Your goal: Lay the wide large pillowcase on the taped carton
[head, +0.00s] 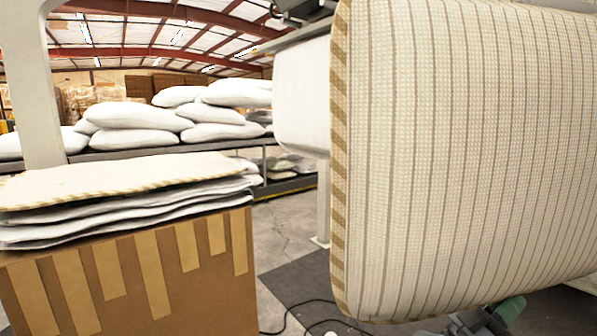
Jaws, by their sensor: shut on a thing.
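The wide large pillowcase (460,150), cream with thin brown stripes and a tan-and-cream striped edge, fills the right of the head view. It looks rounded and full and stands off the floor. My gripper (487,318), dark with a green part, shows at its lower edge and is shut on it; the fingertips are mostly hidden. The taped carton (205,285) stands at the lower left, a brown box with tan tape strips down its side. Several flat cases (130,205) lie stacked on it, the top one cream with a striped edge. The pillowcase is apart from the carton, to its right.
A smooth white rounded thing (302,95) shows just behind the pillowcase, partly hidden. White pillows (140,115) are piled on a rack behind. A pale post (40,100) rises behind the carton. A black cable (290,312) lies on the floor between carton and pillowcase.

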